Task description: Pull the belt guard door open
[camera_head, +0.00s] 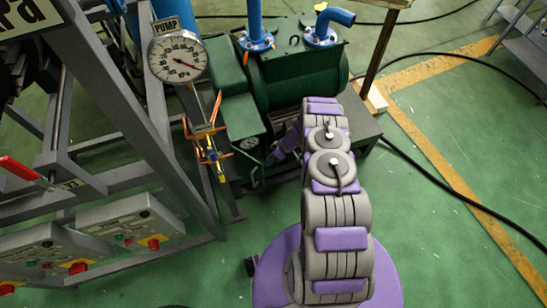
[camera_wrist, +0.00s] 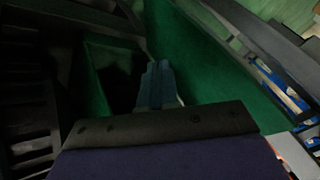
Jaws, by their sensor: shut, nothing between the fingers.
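The green pump (camera_head: 300,80) stands at the top middle in the head view. A green box-shaped belt guard (camera_head: 238,125) is at its left, beside my arm. I cannot make out the door's edge or handle there. My gripper (camera_head: 280,152) reaches to the guard's right side, partly hidden by my arm. In the wrist view my gripper (camera_wrist: 155,85) is shut and empty. Its fingers are between a green panel (camera_wrist: 205,65) at right and a green edge (camera_wrist: 92,85) at left, with a dark space between. I cannot tell whether the fingers touch either.
A pressure gauge (camera_head: 178,58) and a valve with orange handles (camera_head: 212,150) stand left of the guard. A grey steel frame (camera_head: 120,105) with control boxes (camera_head: 125,228) fills the left. A black cable (camera_head: 440,180) crosses the floor at right. Green floor is clear at lower right.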

